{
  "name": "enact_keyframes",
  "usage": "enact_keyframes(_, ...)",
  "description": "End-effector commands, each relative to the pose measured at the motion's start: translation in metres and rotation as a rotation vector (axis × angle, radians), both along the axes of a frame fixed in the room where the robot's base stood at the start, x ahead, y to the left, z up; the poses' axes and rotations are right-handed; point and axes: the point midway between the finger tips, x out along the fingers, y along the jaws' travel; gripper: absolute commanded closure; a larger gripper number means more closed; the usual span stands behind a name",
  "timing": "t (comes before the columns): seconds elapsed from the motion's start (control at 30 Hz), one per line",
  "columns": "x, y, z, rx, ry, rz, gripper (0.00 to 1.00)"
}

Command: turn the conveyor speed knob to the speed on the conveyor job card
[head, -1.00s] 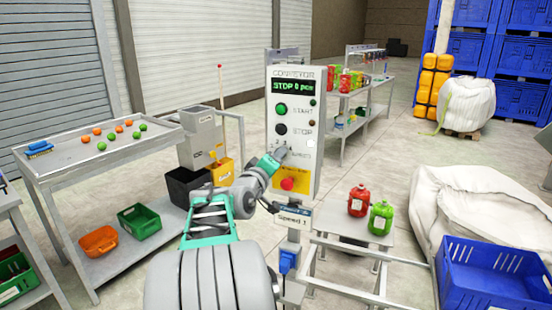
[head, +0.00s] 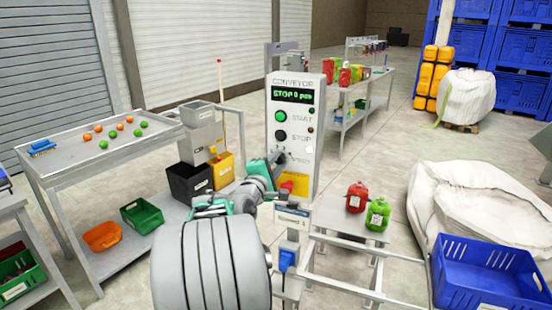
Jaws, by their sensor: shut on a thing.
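The conveyor control panel (head: 314,130) is a grey upright box. Its green display (head: 292,95) reads "STOP 0 pcs". Below are a green START button (head: 281,117) and a dark STOP button (head: 281,135).
A red emergency button on a yellow plate (head: 297,182) sits just below my gripper. A small table (head: 340,222) with red and green canisters stands at right. A sorting table (head: 70,165) with balls is at left. A blue crate (head: 490,275) is at front right.

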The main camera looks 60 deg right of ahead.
Motion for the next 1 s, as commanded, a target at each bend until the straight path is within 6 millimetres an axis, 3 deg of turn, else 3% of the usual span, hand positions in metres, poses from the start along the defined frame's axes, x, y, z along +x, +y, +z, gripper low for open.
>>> enact_keyframes(0.03,0.0011,-0.0005,0.0081,-0.010,0.021,0.002,1.00)
enact_keyframes(0.33,0.0015,-0.0006,0.0069,-0.019,0.134,0.002,1.00)
enact_keyframes(0.87,0.0014,-0.0007,0.0064,-0.022,0.155,0.001,1.00)
enact_keyframes(0.9,0.0014,-0.0007,0.0063,-0.022,0.155,0.001,0.68)
enact_keyframes(1.0,0.0011,-0.0006,0.0052,-0.020,0.155,0.001,0.59)
